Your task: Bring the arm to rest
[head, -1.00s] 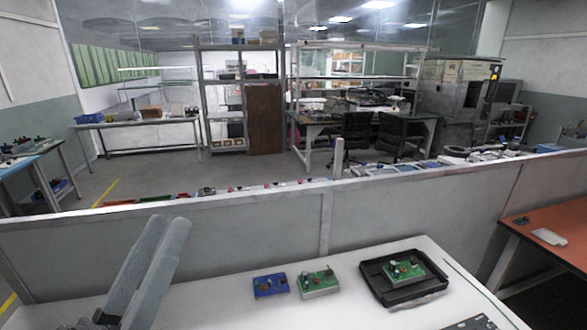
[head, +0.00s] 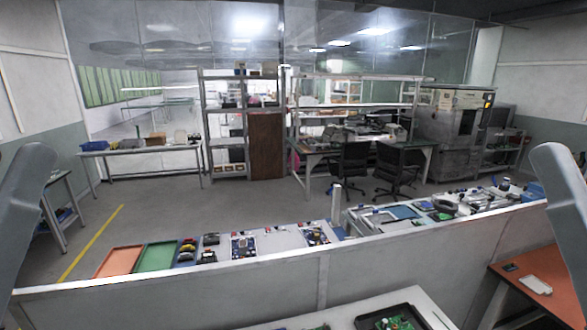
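A grey link of my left arm stands at the left edge of the head view, and a matching link of my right arm stands at the right edge. Neither gripper shows; both ends of the arms are outside the frame. At the bottom, a strip of the white table (head: 432,303) is in view. On it is a black tray (head: 365,323) with a green circuit board (head: 393,323) in it, cut off by the frame edge. A sliver of another green part (head: 320,327) shows to its left.
A grey partition wall (head: 270,300) runs behind the white table. Beyond it is a bench with an orange tray (head: 119,262), a green tray (head: 157,256) and several small parts. An orange-topped table (head: 555,280) stands at right. Shelves and chairs are farther back.

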